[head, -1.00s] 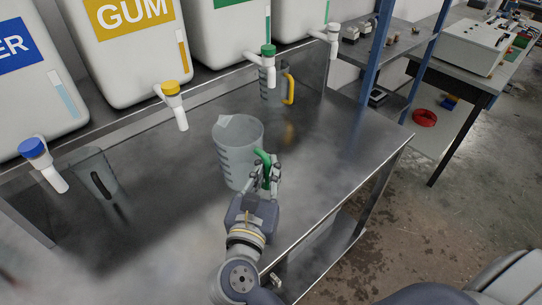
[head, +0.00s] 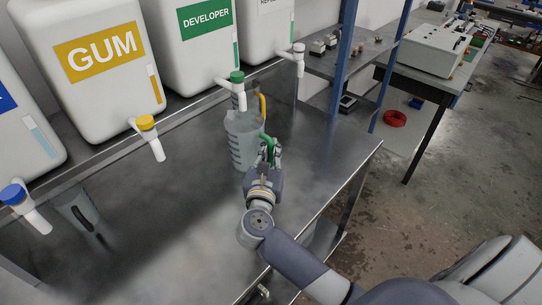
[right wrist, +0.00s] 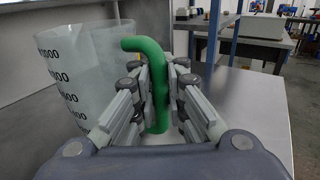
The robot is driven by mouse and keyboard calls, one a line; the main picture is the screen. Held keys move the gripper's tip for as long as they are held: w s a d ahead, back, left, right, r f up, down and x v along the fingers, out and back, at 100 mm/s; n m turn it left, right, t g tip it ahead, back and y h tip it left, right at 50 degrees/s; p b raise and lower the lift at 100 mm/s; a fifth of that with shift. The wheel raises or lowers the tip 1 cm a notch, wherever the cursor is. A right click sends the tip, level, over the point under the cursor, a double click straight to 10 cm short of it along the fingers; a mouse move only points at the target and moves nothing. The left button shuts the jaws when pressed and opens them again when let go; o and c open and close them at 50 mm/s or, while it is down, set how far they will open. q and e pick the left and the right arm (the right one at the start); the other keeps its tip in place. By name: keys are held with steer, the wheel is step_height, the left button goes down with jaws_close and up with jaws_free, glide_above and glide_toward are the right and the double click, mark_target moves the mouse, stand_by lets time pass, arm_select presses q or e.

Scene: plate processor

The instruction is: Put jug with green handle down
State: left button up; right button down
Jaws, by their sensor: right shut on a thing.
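The jug with green handle (head: 242,145) is a translucent measuring jug, upright over the steel table, just in front of and partly covering the jug with yellow handle. My right gripper (head: 269,158) is shut on its green handle (head: 265,140). The right wrist view shows the green handle (right wrist: 150,50) between the fingers (right wrist: 160,98), with the jug's scale marks (right wrist: 60,75) at left. The gripper hides the jug's lower part there, so I cannot tell whether its base touches the table. My left gripper is not in view.
The steel table (head: 175,235) is bare at centre and front. Tanks with taps line its back; the green tap (head: 237,78) is close above the jug. The yellow-handled jug (head: 262,106) stands behind.

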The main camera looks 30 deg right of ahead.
mark_target(271, 160)
step_height(271, 160, down, 3)
steer(key=shift+r+p, duration=0.1)
steer(key=shift+p, duration=0.2)
steer(key=shift+f, duration=0.25)
steer(key=c, duration=1.6)
jaws_free()
steer(key=shift+c, duration=0.2)
